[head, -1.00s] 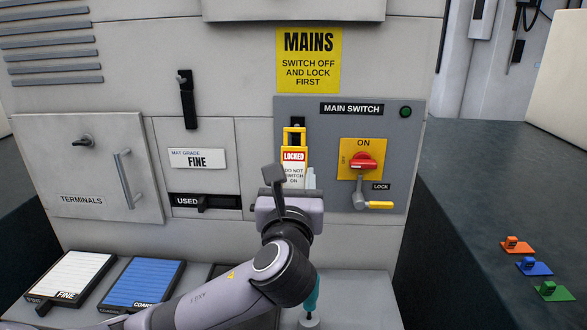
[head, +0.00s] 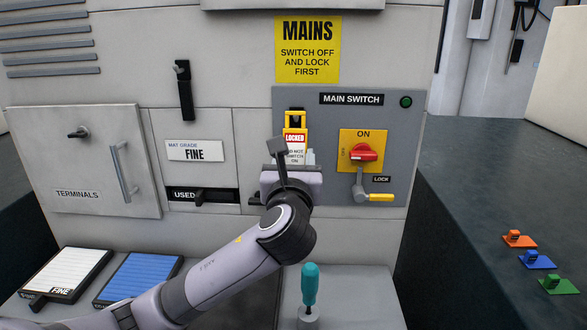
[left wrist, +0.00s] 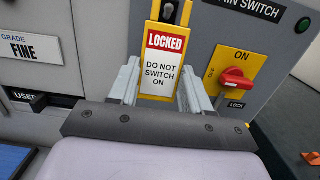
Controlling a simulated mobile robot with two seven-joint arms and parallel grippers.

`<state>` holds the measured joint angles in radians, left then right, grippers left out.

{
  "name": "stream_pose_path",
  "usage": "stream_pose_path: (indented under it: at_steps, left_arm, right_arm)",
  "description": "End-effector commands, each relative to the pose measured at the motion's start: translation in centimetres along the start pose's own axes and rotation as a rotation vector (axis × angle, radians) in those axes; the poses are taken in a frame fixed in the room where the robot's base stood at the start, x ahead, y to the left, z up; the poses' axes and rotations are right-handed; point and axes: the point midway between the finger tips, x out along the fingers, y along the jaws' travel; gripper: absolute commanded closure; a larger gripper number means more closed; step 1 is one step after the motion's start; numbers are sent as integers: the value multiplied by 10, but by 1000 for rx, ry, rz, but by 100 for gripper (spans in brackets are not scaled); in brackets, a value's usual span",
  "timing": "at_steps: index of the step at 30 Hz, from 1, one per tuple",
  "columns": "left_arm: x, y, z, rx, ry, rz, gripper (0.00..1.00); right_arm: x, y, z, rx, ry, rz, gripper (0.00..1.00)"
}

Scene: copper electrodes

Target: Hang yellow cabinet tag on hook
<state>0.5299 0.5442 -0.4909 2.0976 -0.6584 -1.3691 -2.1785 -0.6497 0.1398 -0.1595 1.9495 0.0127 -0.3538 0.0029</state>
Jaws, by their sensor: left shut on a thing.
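The yellow-framed tag (head: 295,138) reads "LOCKED, DO NOT SWITCH ON" and stands upright at the grey main switch panel. My left gripper (left wrist: 160,80) is shut on the tag, with one finger at each side edge in the left wrist view. In the head view the left gripper (head: 292,163) covers the tag's lower part. A dark hook (left wrist: 169,12) shows within the opening at the tag's top in the left wrist view. I cannot tell whether the tag rests on it. My right gripper is not in view.
A teal-handled tool (head: 310,285) stands below on the ledge. A white mat (head: 65,274) and blue mat (head: 140,278) lie at left.

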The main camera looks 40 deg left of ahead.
Motion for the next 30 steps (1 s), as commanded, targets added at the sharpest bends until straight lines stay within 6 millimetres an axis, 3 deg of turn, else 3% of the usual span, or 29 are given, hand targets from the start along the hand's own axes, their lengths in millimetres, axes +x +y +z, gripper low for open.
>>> stream_pose_path:
  at_steps: [16, 30]
  left_arm:
    - [33, 1, -7, -1, -1, 2, 69]
    - [45, 0, -15, 0, 1, 0, 69]
  right_arm:
    - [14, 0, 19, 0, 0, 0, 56]
    - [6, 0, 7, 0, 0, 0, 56]
